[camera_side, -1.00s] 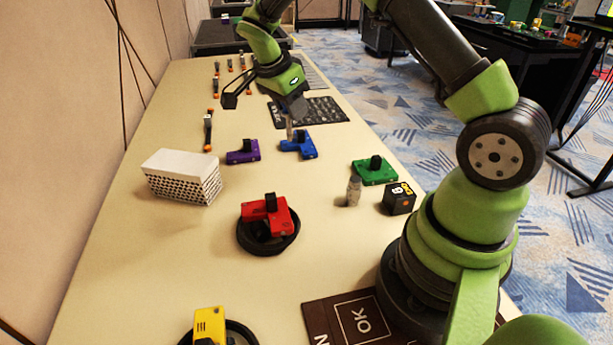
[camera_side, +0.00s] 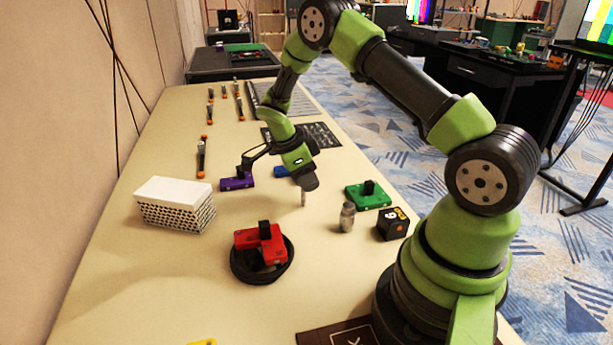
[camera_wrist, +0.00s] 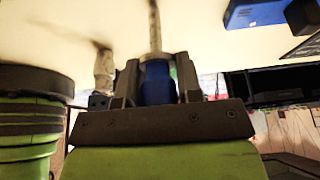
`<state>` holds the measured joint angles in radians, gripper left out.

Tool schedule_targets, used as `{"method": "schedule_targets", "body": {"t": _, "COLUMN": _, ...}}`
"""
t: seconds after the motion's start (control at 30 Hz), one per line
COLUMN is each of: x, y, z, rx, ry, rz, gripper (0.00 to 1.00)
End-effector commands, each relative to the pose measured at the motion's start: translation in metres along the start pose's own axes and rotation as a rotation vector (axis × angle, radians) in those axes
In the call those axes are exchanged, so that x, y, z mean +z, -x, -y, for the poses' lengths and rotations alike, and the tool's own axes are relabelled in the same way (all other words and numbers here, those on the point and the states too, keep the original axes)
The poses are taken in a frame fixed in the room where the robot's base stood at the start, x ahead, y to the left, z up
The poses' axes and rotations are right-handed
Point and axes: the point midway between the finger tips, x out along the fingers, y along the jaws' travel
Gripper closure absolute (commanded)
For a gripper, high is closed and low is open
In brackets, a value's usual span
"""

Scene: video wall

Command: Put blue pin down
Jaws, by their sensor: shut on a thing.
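My gripper (camera_wrist: 158,82) is shut on the blue pin (camera_wrist: 157,85), whose blue body sits between the two fingers in the wrist view. The pin's thin grey shaft (camera_wrist: 154,28) points away from the fingers toward the table. In the side view my gripper (camera_side: 305,183) is low over the middle of the table, with the grey shaft (camera_side: 303,198) below it. I cannot tell whether the tip touches the surface. The blue block (camera_side: 282,171) is behind my gripper and partly hidden; a blue block also shows in the wrist view (camera_wrist: 258,12).
A green block (camera_side: 368,195), a small grey bottle (camera_side: 347,217) and a black cube (camera_side: 392,224) stand to the right. A red block (camera_side: 250,238) lies on a black ring in front. A purple block (camera_side: 237,183) and a white perforated box (camera_side: 175,203) are left.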

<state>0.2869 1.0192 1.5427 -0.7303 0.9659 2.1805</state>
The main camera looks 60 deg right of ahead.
Motion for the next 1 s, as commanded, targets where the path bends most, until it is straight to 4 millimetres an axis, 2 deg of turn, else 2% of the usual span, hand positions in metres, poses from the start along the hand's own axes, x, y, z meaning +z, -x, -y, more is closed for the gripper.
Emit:
{"method": "schedule_targets", "body": {"t": 0.3, "x": 0.001, "y": -0.003, "z": 0.000, "rx": 0.000, "ry": 0.001, "rz": -0.001, "gripper": 0.92}}
{"method": "schedule_targets", "body": {"t": 0.33, "x": 0.001, "y": -0.003, "z": 0.000, "rx": 0.000, "ry": 0.001, "rz": -0.001, "gripper": 0.62}}
{"method": "schedule_targets", "body": {"t": 0.4, "x": 0.001, "y": -0.002, "z": 0.000, "rx": 0.000, "ry": 0.001, "rz": 0.000, "gripper": 0.46}}
{"method": "schedule_targets", "body": {"t": 0.43, "x": 0.001, "y": -0.002, "z": 0.000, "rx": 0.000, "ry": 0.001, "rz": 0.000, "gripper": 0.42}}
{"method": "schedule_targets", "body": {"t": 0.77, "x": -0.001, "y": 0.002, "z": 0.000, "rx": -0.002, "ry": 0.000, "rz": 0.001, "gripper": 0.42}}
{"method": "schedule_targets", "body": {"t": 0.87, "x": 0.000, "y": 0.014, "z": 0.001, "rx": -0.005, "ry": 0.001, "rz": 0.001, "gripper": 0.42}}
{"method": "schedule_targets", "body": {"t": 1.0, "x": 0.000, "y": 0.043, "z": 0.001, "rx": -0.007, "ry": 0.000, "rz": 0.002, "gripper": 0.42}}
